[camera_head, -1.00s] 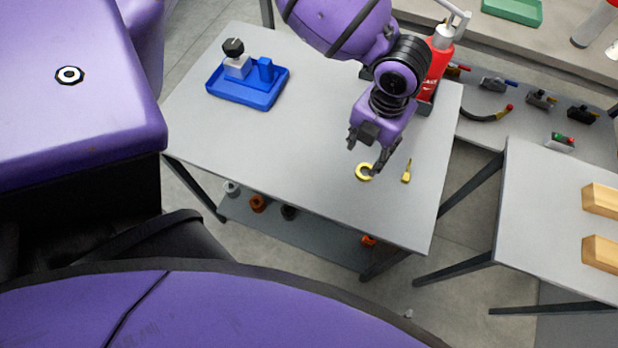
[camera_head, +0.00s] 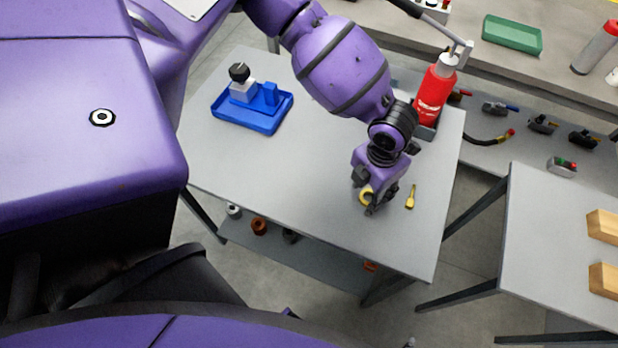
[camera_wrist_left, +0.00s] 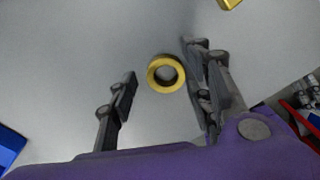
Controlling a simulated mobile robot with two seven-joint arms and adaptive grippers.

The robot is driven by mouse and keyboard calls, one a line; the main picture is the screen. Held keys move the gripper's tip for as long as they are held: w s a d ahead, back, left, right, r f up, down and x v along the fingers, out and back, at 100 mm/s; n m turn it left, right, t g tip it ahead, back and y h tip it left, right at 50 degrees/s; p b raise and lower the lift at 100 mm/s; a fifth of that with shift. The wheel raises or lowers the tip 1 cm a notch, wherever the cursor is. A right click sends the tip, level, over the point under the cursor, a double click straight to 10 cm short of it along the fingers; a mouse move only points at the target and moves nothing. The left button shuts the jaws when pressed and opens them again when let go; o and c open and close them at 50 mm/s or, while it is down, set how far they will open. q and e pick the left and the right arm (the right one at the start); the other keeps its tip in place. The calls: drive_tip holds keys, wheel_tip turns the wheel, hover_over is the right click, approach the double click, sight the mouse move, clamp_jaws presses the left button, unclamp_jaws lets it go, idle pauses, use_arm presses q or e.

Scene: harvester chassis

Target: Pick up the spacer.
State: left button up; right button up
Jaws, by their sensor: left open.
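The spacer (camera_head: 365,196) is a small yellow ring lying flat on the grey table. It is partly hidden by my left gripper in the head view. In the left wrist view the whole spacer (camera_wrist_left: 166,73) shows, a brass-coloured ring with a round hole. My left gripper (camera_head: 363,197) is low over the table at the spacer. In the left wrist view the left gripper (camera_wrist_left: 160,80) has its fingers apart, with the ring between their lines near the tips, closer to the right finger. Contact cannot be told. My right gripper is not in view.
A small yellow piece (camera_head: 410,197) lies just right of the gripper. A red bottle (camera_head: 434,92) stands at the table's back right. A blue tray (camera_head: 252,122) with fittings sits at the back left. The table's front middle (camera_head: 290,205) is clear.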

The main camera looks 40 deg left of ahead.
use_arm(q)
drive_tip(key=shift+s+f, duration=0.2)
drive_tip(key=shift+s, duration=0.05)
drive_tip(key=shift+c, duration=0.4)
clamp_jaws()
